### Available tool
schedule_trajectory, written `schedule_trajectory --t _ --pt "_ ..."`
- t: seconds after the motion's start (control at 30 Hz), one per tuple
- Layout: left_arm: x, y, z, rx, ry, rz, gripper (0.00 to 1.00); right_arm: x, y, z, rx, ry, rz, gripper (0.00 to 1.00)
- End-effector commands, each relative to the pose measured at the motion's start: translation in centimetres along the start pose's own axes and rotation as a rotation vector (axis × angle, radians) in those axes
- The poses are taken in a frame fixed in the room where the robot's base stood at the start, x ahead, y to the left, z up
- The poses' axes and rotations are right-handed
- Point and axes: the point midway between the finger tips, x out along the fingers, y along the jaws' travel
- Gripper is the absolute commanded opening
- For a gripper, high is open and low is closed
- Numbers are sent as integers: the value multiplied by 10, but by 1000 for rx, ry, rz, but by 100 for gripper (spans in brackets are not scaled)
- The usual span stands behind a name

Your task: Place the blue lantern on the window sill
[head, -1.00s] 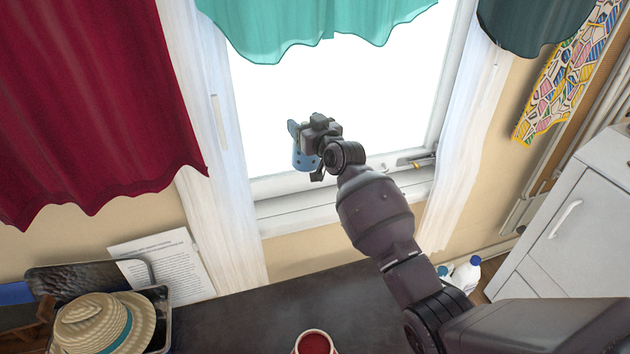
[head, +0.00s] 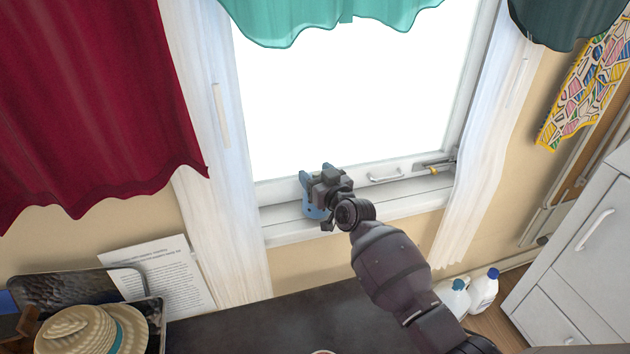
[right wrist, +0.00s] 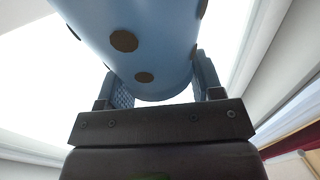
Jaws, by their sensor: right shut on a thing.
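The blue lantern (head: 313,209) with dark round spots is at the window sill (head: 285,226), near its left part. My right gripper (head: 318,185) is shut on it and hides much of it in the head view. In the right wrist view the lantern (right wrist: 140,45) fills the space between the two fingers (right wrist: 160,88). Its lower end appears at or just above the sill; I cannot tell whether it touches. My left gripper is not in view.
A window handle (head: 385,176) and latch (head: 437,166) sit right of the lantern. White curtains (head: 222,150) flank the window. Below is a dark counter (head: 260,325) with a straw hat (head: 85,332). The sill's right part is clear.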

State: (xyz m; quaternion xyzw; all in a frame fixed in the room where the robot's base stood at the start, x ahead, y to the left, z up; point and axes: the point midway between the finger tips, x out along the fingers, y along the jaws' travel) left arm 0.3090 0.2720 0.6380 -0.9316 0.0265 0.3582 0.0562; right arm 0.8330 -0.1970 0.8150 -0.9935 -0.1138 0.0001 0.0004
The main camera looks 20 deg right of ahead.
Motion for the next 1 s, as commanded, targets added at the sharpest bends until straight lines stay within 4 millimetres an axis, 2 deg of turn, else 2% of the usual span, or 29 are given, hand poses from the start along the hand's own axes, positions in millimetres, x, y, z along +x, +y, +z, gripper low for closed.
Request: schedule_trajectory --t 0.03,0.07,0.3,0.53,0.57,0.6,0.7,1.0 --pt "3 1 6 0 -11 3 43 0 0 14 0 -7 0 9" --pt "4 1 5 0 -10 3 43 0 0 16 0 -6 0 9" --pt "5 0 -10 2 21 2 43 0 0 12 -1 4 0 9" --pt "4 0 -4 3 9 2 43 0 0 17 -1 2 1 9" --pt "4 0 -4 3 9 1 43 0 0 17 -1 0 1 63" --pt "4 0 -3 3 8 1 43 0 0 17 -1 1 1 69" --pt "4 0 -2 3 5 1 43 0 0 16 -1 1 1 85" --pt "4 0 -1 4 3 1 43 0 0 15 0 1 0 86"
